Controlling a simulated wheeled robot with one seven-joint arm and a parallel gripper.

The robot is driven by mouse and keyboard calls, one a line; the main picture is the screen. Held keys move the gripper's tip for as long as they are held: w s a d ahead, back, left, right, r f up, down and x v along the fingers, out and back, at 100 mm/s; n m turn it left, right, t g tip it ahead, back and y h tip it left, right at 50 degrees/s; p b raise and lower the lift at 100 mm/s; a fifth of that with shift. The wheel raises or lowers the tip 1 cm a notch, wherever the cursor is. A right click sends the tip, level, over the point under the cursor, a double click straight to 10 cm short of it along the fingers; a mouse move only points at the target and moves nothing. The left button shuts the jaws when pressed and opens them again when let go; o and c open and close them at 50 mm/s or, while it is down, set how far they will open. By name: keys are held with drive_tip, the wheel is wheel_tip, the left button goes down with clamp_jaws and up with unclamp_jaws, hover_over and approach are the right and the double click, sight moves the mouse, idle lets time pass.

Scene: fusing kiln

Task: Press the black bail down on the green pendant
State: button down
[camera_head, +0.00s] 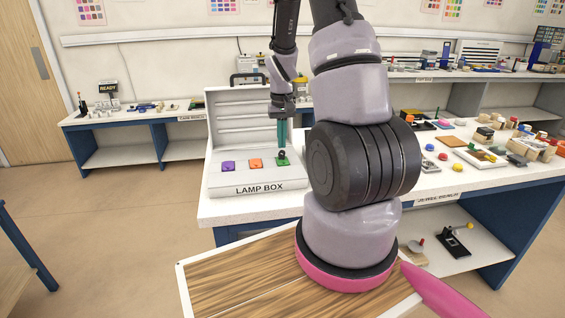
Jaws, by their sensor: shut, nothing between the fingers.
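The green pendant (287,161) lies at the right end of a row on top of the white lamp box (240,190). The small black bail (281,155) stands on the green pendant. My gripper (283,145) points straight down with its teal fingers shut and empty. Its tips are directly above the black bail in this view. Whether they touch the bail is too small to tell.
An orange pendant (255,163) and a purple pendant (228,167) lie to the left on the lamp box. A ridged white panel (240,118) stands behind it. Several coloured parts and blocks crowd the table to the right.

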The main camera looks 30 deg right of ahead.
drive_tip(key=shift+f, duration=0.6)
idle(0.9)
wheel_tip(320, 180, up, 7)
idle(1.0)
drive_tip(key=shift+r, duration=0.1)
idle(0.3)
drive_tip(key=s+a+r+t, duration=0.2)
drive_tip(key=s+a+r, duration=0.2)
drive_tip(key=s+r, duration=0.2)
drive_tip(key=s+a+r+t+y, duration=0.1)
drive_tip(key=s+a+r, duration=0.4)
drive_tip(key=r, duration=0.5)
drive_tip(key=s+a+r+m+t+y, duration=0.1)
drive_tip(key=s+a+r+t, duration=0.3)
drive_tip(key=s+r, duration=0.4)
drive_tip(key=shift+s+a+r, duration=0.2)
drive_tip(key=shift+s+r, duration=0.15)
drive_tip(key=shift+r, duration=0.25)
